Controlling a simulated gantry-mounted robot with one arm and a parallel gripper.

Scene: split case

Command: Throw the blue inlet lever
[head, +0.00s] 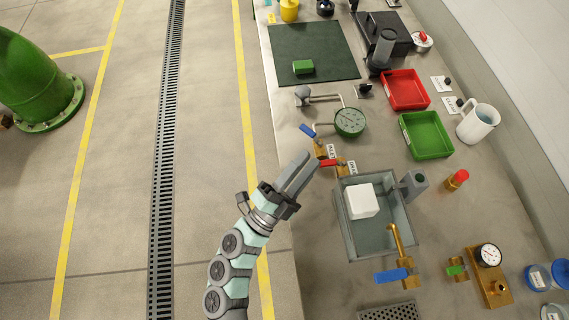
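A blue lever (307,130) sits on a brass valve (320,146) at the left side of the bench, beside a small white label (332,151) too small to read surely. A red lever (328,162) on a second brass valve lies just below it, by another label (352,167). My gripper (311,158) is left of the red lever and below the blue lever in the picture, apparently above the bench edge. Its two grey fingers lie side by side with nothing visible between them. It looks apart from the blue lever; height is hard to judge.
Open floor is left.

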